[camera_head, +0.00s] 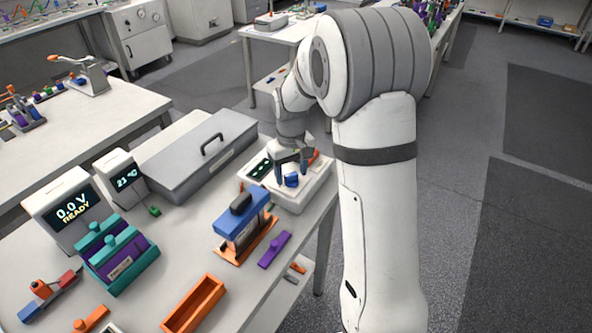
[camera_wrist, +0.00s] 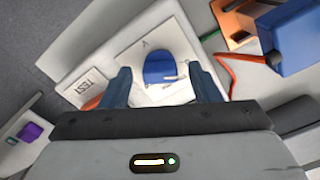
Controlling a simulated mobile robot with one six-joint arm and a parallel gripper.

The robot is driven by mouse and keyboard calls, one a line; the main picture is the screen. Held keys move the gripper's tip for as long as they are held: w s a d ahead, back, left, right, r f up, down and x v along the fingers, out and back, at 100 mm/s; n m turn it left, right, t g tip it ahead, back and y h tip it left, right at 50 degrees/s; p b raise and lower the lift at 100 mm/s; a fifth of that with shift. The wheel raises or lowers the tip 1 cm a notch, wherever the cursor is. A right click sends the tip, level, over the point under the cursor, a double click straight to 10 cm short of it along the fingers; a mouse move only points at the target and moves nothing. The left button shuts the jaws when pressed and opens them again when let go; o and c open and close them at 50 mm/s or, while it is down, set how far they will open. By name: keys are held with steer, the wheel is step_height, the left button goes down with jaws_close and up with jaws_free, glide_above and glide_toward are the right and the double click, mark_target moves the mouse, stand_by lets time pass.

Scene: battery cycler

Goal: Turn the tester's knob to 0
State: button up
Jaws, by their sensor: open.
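The tester (camera_head: 293,196) is a white box near the table's right edge in the head view. A "TEST" label (camera_wrist: 93,84) is on the tester at left. My gripper (camera_wrist: 165,80) is open, with one dark blue finger on each side of the knob and visible gaps. In the head view my gripper (camera_head: 291,163) is just above the knob (camera_head: 292,180). I cannot tell the knob's setting.
A blue device (camera_head: 241,212) on an orange base and a purple bar (camera_head: 274,249) stand near the tester. A long grey case (camera_head: 190,160) with a handle lies behind. A display (camera_head: 70,208) reads "0.0 V READY". An orange lead (camera_wrist: 228,62) runs beside the fingers.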

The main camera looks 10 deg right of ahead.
mark_target(291, 174)
steer(key=shift+r, duration=0.1)
step_height(291, 174, up, 8)
steer(key=shift+f+b, duration=0.25)
steer(key=shift+b, duration=0.1)
steer(key=shift+r, duration=0.1)
steer(key=shift+s+r, duration=0.15)
steer(key=shift+s, duration=0.05)
steer(key=s+d+r+m+t, duration=0.1)
steer(key=s, duration=1.1)
steer(key=s+r+m+t, duration=0.2)
steer(key=s, duration=1)
steer(key=shift+s+d, duration=0.3)
steer(key=shift+d, duration=0.1)
